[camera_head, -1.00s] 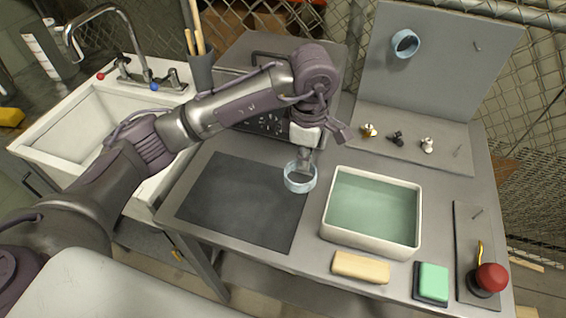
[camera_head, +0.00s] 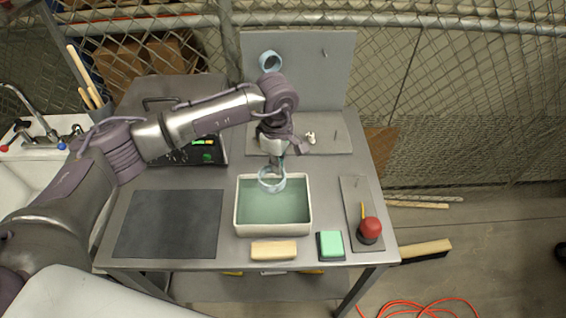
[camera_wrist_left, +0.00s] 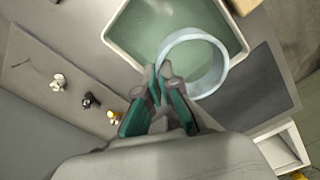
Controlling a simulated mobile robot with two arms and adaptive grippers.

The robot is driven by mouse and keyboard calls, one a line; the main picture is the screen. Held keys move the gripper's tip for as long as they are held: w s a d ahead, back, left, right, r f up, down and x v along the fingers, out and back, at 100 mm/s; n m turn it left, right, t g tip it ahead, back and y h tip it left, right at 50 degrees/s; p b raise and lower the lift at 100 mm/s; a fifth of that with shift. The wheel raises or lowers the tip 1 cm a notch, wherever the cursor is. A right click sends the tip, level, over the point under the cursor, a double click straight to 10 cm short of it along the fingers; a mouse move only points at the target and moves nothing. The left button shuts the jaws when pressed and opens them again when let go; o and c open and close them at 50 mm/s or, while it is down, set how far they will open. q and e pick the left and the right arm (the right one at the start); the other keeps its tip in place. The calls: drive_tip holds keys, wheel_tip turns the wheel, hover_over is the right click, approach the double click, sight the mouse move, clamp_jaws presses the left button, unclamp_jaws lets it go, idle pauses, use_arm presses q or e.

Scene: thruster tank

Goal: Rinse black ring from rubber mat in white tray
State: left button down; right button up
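My left gripper (camera_head: 276,164) is shut on a pale blue ring (camera_head: 271,187) and holds it over the back part of the white tray (camera_head: 240,228). The tray holds greenish liquid. I cannot tell whether the ring's lower edge touches the liquid. In the left wrist view, the fingertips (camera_wrist_left: 158,86) pinch the wall of the ring (camera_wrist_left: 210,87), with the tray (camera_wrist_left: 122,28) behind it. The dark rubber mat (camera_head: 170,224) lies bare, left of the tray. No black ring shows. My right gripper is not in view.
A wooden block (camera_head: 273,250), a green sponge (camera_head: 331,244) and a red knob (camera_head: 369,229) line the front right. A back panel (camera_head: 320,70) holds another blue ring (camera_head: 270,61). Small fittings (camera_head: 310,137) stand behind the tray. A sink is left.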

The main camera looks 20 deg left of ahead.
use_arm(q)
drive_tip(key=shift+a+f+b, duration=0.2)
drive_tip(key=shift+f+b, duration=0.15)
drive_tip(key=shift+f, duration=0.75)
drive_tip(key=shift+d+f, duration=0.1)
drive_tip(key=shift+f, duration=0.3)
wheel_tip(320, 180, down, 7)
drive_tip(key=b, duration=0.5)
drive_tip(key=shift+f+b, duration=0.75)
drive_tip(key=shift+b, duration=0.2)
drive_tip(key=shift+f+b, duration=0.7)
drive_tip(key=shift+f, duration=0.05)
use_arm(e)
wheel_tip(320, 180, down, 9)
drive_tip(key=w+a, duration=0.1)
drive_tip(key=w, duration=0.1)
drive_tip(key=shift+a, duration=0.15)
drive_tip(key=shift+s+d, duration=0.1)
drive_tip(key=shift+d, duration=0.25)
use_arm(q)
drive_tip(key=shift+d, duration=0.2)
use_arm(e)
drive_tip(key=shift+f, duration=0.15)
